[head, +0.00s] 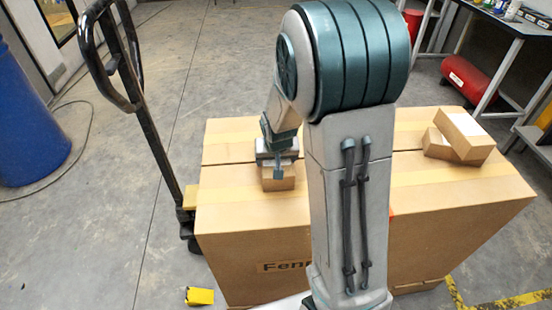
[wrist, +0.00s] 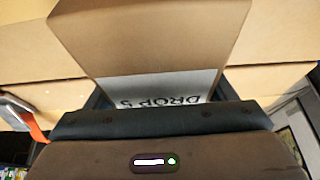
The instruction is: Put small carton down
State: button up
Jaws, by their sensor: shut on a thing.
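A small brown carton (head: 279,181) is at my gripper (head: 278,170), over the top of a large cardboard box (head: 235,210), left of its middle. In the wrist view the small carton (wrist: 150,40) fills the upper middle, with a white label (wrist: 160,85) that shows part of a printed word. My gripper is shut on the small carton. The fingertips are mostly hidden in the wrist view. I cannot tell whether the carton's underside touches the big box.
Small cartons (head: 464,133) lie on the big box's right end. A pallet jack handle (head: 118,75) and a blue barrel (head: 28,120) stand left. A yellow object (head: 200,296) lies on the floor. A red cylinder (head: 470,80) and a table (head: 510,25) are at the right back.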

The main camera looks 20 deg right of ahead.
jog(key=o, duration=1.3)
jog(key=shift+r, duration=0.1)
jog(key=shift+r+p, duration=0.2)
jog(key=shift+p, duration=0.1)
jog(key=v, duration=1.1)
jog(key=shift+s+a+r+p, duration=0.1)
jog(key=shift+s+r+p, duration=0.05)
jog(key=shift+r+p, duration=0.2)
jog(key=shift+s+r, duration=0.1)
jog(key=shift+s, duration=0.25)
jog(key=s+a+r+n+g, duration=0.2)
jog(key=s, duration=1.4)
jog(key=shift+s+a+r+y, duration=0.15)
jog(key=shift+s+a+y, duration=0.15)
jog(key=shift+y, duration=0.1)
